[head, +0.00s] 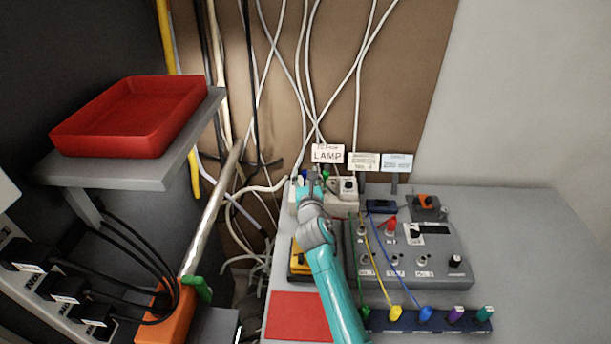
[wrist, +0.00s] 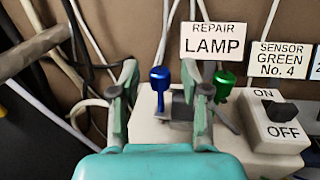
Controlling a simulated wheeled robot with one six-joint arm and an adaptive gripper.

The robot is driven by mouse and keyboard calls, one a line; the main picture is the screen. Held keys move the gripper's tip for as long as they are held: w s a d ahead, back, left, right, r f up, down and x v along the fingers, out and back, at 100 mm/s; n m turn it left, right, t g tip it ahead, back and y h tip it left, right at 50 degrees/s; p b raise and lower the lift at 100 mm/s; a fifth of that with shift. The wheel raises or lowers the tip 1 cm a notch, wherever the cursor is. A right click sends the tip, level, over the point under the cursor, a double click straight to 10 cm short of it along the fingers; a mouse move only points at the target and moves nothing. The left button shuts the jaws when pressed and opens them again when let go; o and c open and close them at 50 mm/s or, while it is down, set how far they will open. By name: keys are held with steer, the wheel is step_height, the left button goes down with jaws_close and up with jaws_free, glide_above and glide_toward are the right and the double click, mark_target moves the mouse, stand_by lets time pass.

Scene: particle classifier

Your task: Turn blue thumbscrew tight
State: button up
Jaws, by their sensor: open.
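The blue thumbscrew (wrist: 160,80) stands upright on a white block, with a metal bracket below its round knob in the wrist view. My gripper (wrist: 159,85) is open, with one grey-green finger on each side of the blue knob. Gaps show between the fingers and the knob, so they look apart from it. In the head view my gripper (head: 311,178) is at the white block at the back of the table, and my own arm hides part of that area. I cannot tell how far the screw is turned in.
A green thumbscrew (wrist: 224,86) stands just right of my right finger. An ON/OFF switch box (wrist: 272,122) is further right. A REPAIR LAMP label (wrist: 212,44) stands behind. Cables hang at the back. A grey control panel (head: 440,270) and red tray (head: 130,118) flank my arm.

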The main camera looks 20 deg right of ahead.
jaws_close()
steer(key=shift+a+m+h, duration=0.1)
steer(key=shift+m+h, duration=0.4)
steer(key=shift+h, duration=0.3)
steer(key=m+g+h, duration=0.1)
steer(key=h, duration=0.1)
steer(key=m+g+h, duration=0.1)
steer(key=m+h, duration=0.1)
steer(key=m+g+h, duration=0.1)
steer(key=h, duration=0.1)
steer(key=shift+w+a+r+m+g+h, duration=0.1)
steer(key=shift+w+a+m+g+h, duration=0.05)
steer(key=shift+a+m+g+h, duration=0.2)
steer(key=m+g+h, duration=0.4)
steer(key=g, duration=0.1)
steer(key=shift+w+m+g, duration=0.15)
steer(key=shift+m+g, duration=0.1)
steer(key=shift+m, duration=0.1)
steer(key=shift+g+h, duration=0.25)
steer(key=shift+g, duration=0.05)
jaws_free()
